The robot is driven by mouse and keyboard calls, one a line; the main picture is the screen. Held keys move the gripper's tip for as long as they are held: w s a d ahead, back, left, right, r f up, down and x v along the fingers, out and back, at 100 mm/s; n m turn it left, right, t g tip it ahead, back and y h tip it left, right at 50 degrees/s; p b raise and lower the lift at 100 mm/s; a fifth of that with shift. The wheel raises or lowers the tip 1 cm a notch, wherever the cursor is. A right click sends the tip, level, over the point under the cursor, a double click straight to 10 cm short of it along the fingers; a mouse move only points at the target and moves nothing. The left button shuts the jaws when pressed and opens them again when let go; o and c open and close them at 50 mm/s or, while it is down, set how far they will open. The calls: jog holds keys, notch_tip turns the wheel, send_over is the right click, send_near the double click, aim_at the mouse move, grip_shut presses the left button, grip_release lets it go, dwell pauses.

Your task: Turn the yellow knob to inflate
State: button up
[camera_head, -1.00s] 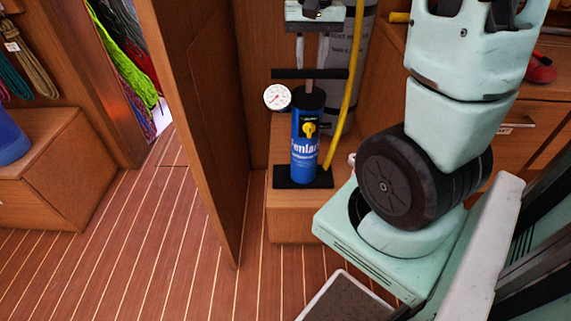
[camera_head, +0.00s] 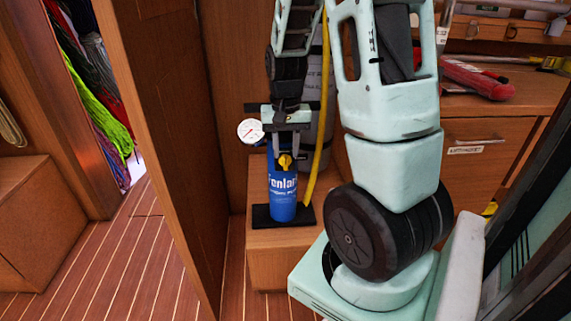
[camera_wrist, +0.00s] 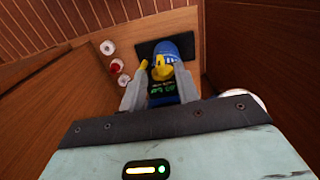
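The yellow knob (camera_head: 285,161) is on the front of the blue pump cylinder (camera_head: 282,198), which stands upright on a black base plate (camera_head: 261,216). My gripper (camera_head: 286,150) points down at the pump top, its two fingers apart on either side near knob height. In the wrist view the knob (camera_wrist: 163,68) shows between the fingertips of my gripper (camera_wrist: 160,76), with the blue cylinder (camera_wrist: 167,47) beyond. I see no clear contact between fingers and knob. My gripper hides most of the pump's upper part. A white round gauge (camera_head: 251,131) is at the left of the pump.
The pump stands on a wooden step (camera_head: 265,262). A tall wooden panel (camera_head: 165,130) rises close on the left. A yellow hose (camera_head: 318,150) and a grey cylinder (camera_head: 327,125) are close on the right and behind. A drawer cabinet (camera_head: 480,145) is further right.

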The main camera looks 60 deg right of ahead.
aim_at(286, 158)
jog(key=shift+f+b, duration=0.4)
jog(key=shift+f, duration=1.35)
grip_shut()
